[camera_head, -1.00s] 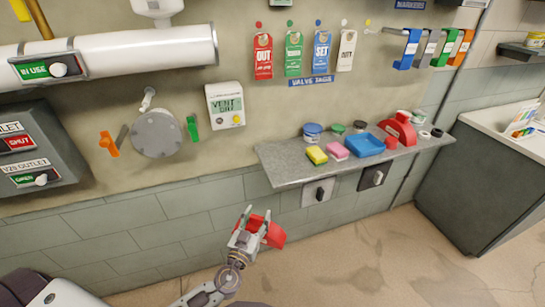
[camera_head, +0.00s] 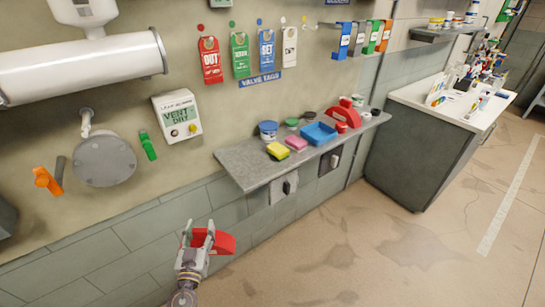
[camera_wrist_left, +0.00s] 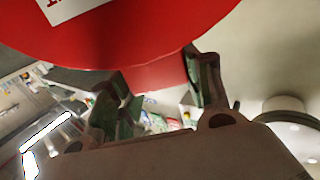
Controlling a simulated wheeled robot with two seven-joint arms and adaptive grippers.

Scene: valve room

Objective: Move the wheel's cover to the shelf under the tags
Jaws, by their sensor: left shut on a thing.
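My left gripper (camera_head: 202,236) is shut on a red cover (camera_head: 223,243), held in front of the tiled lower wall, below and left of the shelf. The cover also fills the top of the left wrist view (camera_wrist_left: 130,30), with part of a white label on it. The grey shelf (camera_head: 237,166) is on the wall under the valve tags (camera_head: 240,54), which are red, green, blue and white. My right gripper is not in view.
The shelf's front left strip is bare. A white-topped cabinet (camera_head: 420,150) stands at right. The floor between is open.

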